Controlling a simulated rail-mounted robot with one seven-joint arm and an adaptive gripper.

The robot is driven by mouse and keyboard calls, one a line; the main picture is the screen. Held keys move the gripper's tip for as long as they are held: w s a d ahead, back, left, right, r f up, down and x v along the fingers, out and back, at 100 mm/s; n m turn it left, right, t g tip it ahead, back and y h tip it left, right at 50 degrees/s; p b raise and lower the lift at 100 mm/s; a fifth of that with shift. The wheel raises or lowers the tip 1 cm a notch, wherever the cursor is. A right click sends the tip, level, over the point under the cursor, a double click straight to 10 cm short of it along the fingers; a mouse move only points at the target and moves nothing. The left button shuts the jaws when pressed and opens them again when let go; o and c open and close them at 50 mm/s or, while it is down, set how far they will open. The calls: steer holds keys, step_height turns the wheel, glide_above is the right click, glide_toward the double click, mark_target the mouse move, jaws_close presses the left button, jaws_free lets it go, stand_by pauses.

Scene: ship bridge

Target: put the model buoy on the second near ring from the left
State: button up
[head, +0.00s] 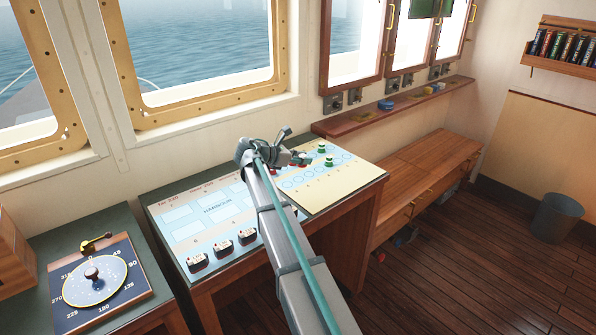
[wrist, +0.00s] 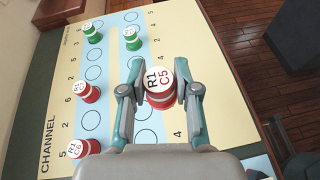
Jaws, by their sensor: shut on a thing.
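My gripper (wrist: 161,98) is shut on a red model buoy (wrist: 160,82) with a white top marked "R1 C5". In the wrist view it is held over the channel board (wrist: 69,57), beside the right-hand row of rings (wrist: 146,111); its height above the board is hard to judge. A left-hand row of rings (wrist: 91,120) runs alongside. In the head view my gripper (head: 298,158) is over the board's left part (head: 312,198), and my arm hides much of the rings at that end.
Two red buoys (wrist: 88,92) (wrist: 84,148) stand in the left-hand row. Two green buoys (wrist: 93,32) (wrist: 131,38) stand farther up, one per row. Three black-and-white blocks (head: 222,249) stand on the harbour sheet (head: 180,238). A dial board (head: 96,278) lies at lower left.

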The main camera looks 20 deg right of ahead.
steer(key=p, duration=0.1)
glide_above(299, 180)
step_height(299, 180, down, 5)
steer(key=shift+f, duration=0.1)
steer(key=shift+w+f+p, duration=0.15)
steer(key=shift+f+p, duration=0.15)
steer(key=shift+f, duration=1.55)
steer(key=shift+f, duration=0.1)
steer(key=o, duration=0.9)
steer(key=shift+c, duration=0.2)
steer(key=b+v, duration=0.2)
steer(key=v, duration=1)
steer(key=shift+b, duration=0.35)
